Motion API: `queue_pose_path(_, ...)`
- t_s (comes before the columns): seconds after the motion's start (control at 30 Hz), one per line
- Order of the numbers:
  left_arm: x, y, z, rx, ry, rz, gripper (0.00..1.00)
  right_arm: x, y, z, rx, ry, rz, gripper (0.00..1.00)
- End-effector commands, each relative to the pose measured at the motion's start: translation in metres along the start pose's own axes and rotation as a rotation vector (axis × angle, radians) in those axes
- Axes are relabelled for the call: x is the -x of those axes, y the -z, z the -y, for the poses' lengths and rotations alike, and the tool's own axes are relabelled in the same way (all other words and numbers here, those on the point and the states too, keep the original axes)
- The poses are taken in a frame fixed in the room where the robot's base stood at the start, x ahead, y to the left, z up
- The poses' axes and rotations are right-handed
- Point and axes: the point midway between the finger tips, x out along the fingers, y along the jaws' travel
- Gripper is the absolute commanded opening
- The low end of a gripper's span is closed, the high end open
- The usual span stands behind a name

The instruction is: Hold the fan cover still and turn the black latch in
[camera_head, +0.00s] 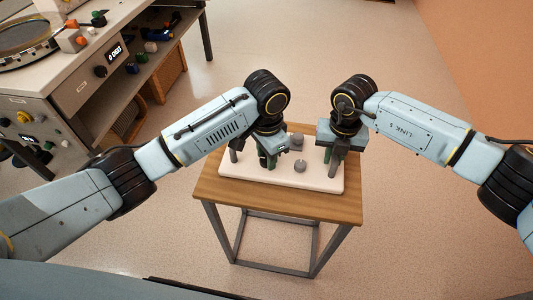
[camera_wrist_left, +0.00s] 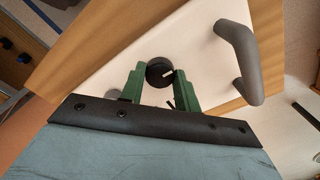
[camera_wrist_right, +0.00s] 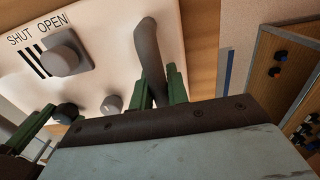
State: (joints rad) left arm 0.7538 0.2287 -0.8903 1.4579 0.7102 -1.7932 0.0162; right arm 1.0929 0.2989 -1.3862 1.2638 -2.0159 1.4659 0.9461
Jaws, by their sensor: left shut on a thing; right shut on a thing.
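The fan cover (camera_head: 318,182) is a white plate lying on a small wooden table. The black latch (camera_wrist_left: 160,72) is a round knob with a white mark on its face. My left gripper (camera_head: 266,161) is shut on the black latch, with a green finger on either side in the left wrist view. My right gripper (camera_head: 334,156) is shut on a grey bar handle (camera_wrist_right: 149,50) of the cover. The latch (camera_wrist_right: 66,113) also shows in the right wrist view, partly hidden by my left gripper. A second grey handle (camera_wrist_left: 243,60) is free.
A grey knob (camera_wrist_right: 65,55) on a square base stands beside "SHUT" and "OPEN" lettering. Another grey knob (camera_wrist_right: 113,103) is near it. The wooden table (camera_head: 290,205) has a narrow bare front edge. A workbench (camera_head: 95,65) with instruments stands at upper left. The floor around is clear.

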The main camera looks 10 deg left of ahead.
Motion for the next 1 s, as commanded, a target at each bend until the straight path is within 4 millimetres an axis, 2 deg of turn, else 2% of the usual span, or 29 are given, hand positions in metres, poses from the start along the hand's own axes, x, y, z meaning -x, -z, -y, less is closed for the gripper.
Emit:
queue_pose_path(0.67,0.0007,0.0004,0.0005,0.056,0.001,-0.002,0.09,-0.0001,0.0001,0.0000,0.000,0.000,0.000,0.00)
queue_pose_path(0.7,0.0006,0.0004,0.0005,0.057,0.001,-0.002,0.37,-0.0001,0.0001,0.0000,0.000,0.000,0.000,0.00)
queue_pose_path(0.83,0.0005,0.0003,0.0004,0.056,0.001,-0.001,0.54,-0.0001,0.0002,0.0000,0.000,0.000,0.000,0.00)
queue_pose_path(1.0,0.0002,0.0001,0.0002,0.055,0.000,-0.001,0.54,0.0000,0.0002,-0.0001,0.000,0.000,-0.001,0.00)
